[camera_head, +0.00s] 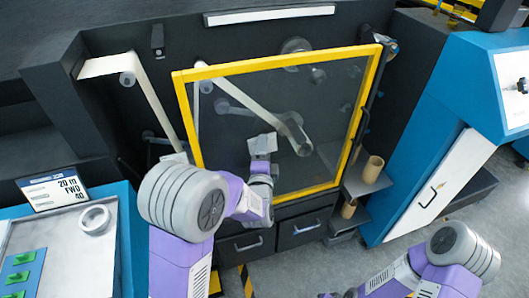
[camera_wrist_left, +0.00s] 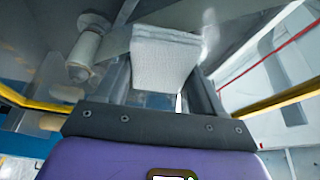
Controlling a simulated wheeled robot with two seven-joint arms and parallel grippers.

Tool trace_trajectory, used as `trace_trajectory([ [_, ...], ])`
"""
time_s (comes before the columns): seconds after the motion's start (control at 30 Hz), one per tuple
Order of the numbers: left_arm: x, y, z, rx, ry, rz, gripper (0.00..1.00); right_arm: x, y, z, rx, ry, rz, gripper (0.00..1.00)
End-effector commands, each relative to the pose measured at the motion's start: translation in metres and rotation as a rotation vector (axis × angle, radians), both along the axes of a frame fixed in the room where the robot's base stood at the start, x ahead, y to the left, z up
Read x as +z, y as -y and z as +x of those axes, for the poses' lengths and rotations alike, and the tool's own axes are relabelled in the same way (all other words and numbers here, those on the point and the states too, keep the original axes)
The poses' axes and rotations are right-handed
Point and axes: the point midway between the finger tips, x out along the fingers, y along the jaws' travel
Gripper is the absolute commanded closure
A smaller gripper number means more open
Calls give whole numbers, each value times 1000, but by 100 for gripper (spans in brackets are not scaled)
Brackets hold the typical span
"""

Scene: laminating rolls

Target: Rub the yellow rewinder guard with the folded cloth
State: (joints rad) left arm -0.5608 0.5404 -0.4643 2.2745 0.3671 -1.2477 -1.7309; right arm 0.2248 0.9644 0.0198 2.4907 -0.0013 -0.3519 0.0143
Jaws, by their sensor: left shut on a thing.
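The rewinder guard is a yellow frame (camera_head: 278,60) around a clear panel, upright on the dark machine in the head view. Its yellow edge also shows in the left wrist view (camera_wrist_left: 272,102). My left gripper (camera_head: 261,157) is in front of the panel, low and near its middle. It is shut on the folded cloth (camera_head: 263,143), a pale grey-white pad. In the left wrist view the cloth (camera_wrist_left: 165,58) sticks out beyond the fingers toward the panel. I cannot tell whether it touches the panel. My right arm is at lower right; its gripper is out of view.
Rollers and a pale web (camera_head: 155,100) lie left of and behind the panel. Brown cores (camera_head: 373,169) sit on a shelf at right. A blue cabinet (camera_head: 430,130) stands further right. A metal tray (camera_head: 75,262) with a white ring (camera_head: 94,219) is at lower left.

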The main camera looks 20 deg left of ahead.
Motion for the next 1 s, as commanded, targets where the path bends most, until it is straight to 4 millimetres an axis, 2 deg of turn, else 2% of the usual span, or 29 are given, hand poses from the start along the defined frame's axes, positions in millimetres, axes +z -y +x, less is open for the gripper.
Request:
trace_trajectory([
  [0.53, 0, -3, 7, -1, 1, 0, 55, 0, 0, 0, 0, 0, 0, 63],
  [1.0, 0, 26, 26, -1, 0, 1, 55, 6, 0, 0, 0, 0, 0, 63],
])
